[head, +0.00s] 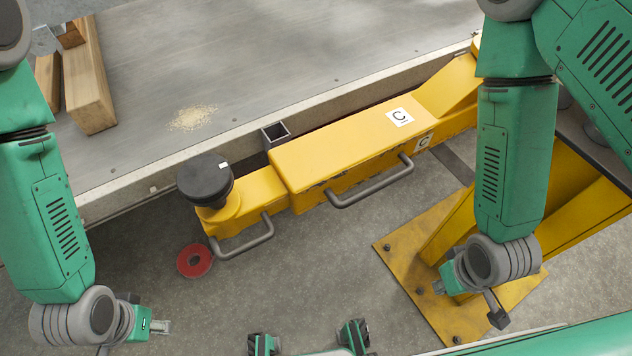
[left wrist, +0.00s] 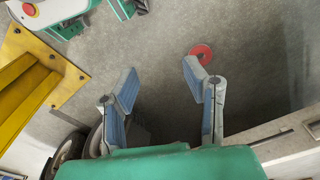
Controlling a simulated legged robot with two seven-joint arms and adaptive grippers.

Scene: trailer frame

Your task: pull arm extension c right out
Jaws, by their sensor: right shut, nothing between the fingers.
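The yellow lift arm (head: 340,150) marked C runs along the trailer frame's side. Its narrower extension (head: 262,188) sticks out of the left end and carries a round black pad (head: 204,179). A grey handle (head: 245,243) is on the extension's near side; a longer handle (head: 372,187) is on the main arm section. My left gripper (head: 162,327) is at the lower left, apart from the extension. In the left wrist view its fingers (left wrist: 160,74) are spread, with nothing between them. My right gripper (head: 497,312) is shut and empty above the yellow base plate, apart from both handles.
A red disc (head: 195,260) lies on the concrete floor below the pad; it also shows in the left wrist view (left wrist: 202,53). The yellow base plate (head: 400,262) is bolted down at right. Wooden beams (head: 88,85) lie on the trailer deck (head: 260,60). Floor left of the extension is mostly clear.

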